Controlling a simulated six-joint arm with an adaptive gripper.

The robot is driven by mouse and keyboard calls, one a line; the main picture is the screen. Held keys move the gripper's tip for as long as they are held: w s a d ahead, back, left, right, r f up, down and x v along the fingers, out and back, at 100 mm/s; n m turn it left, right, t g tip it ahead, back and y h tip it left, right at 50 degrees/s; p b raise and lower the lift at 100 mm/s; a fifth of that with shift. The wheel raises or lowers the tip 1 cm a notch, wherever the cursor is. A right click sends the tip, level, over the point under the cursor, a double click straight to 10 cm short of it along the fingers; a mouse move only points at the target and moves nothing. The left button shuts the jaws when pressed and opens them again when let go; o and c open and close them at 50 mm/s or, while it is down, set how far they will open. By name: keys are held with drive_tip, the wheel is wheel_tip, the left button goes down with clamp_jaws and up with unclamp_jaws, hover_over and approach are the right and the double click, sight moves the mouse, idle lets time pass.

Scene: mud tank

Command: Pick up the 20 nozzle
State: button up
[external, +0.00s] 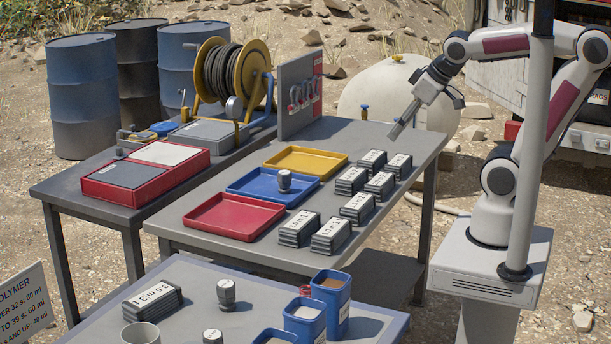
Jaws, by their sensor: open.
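My gripper (396,131) hangs above the back right part of the middle table, tilted down to the left. It is open and nothing shows in it. Small dark nozzle-like pieces with pale tops stand upright: one in the blue tray (284,181), one on the front table (227,293), and one nearer the front edge of the picture (213,336). I cannot read a 20 on any of them. Several grey shapes hang on an upright panel (301,95) at the back of the middle table. My gripper is apart from all of these.
Stacked dark labelled blocks (330,235) stand on the middle table below and left of my gripper. A red tray (234,218) and a yellow tray (306,160) flank the blue one. Blue containers (330,297) stand on the front table. A pole (533,140) rises beside my arm.

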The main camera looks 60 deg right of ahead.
drive_tip(key=w+a+r+n+t, duration=0.1)
drive_tip(key=w+a+n+t, duration=0.1)
drive_tip(key=w, duration=0.8)
drive_tip(key=w+a+r+n+t, duration=0.1)
drive_tip(key=w+n, duration=0.1)
drive_tip(key=w, duration=0.8)
drive_tip(key=w+a+f+n+t+y, duration=0.1)
drive_tip(key=w+a+f+n+y, duration=0.35)
drive_tip(key=w+a, duration=0.75)
drive_tip(key=w+a+f+n+y, duration=0.2)
drive_tip(key=a+f+y, duration=0.1)
drive_tip(key=a+f, duration=0.3)
drive_tip(key=n+g+y, duration=0.6)
drive_tip(key=g+y, duration=0.1)
drive_tip(key=g, duration=0.2)
approach(226, 288)
drive_tip(key=w, duration=0.1)
drive_tip(key=w+f, duration=0.1)
drive_tip(key=w, duration=0.1)
drive_tip(key=shift+d+f, duration=0.25)
drive_tip(key=shift+f, duration=0.1)
drive_tip(key=shift+s+a+f+g, duration=0.2)
drive_tip(key=shift+s+f+g, duration=0.15)
drive_tip(key=shift+s+g, duration=0.1)
drive_tip(key=shift+x, duration=1.25)
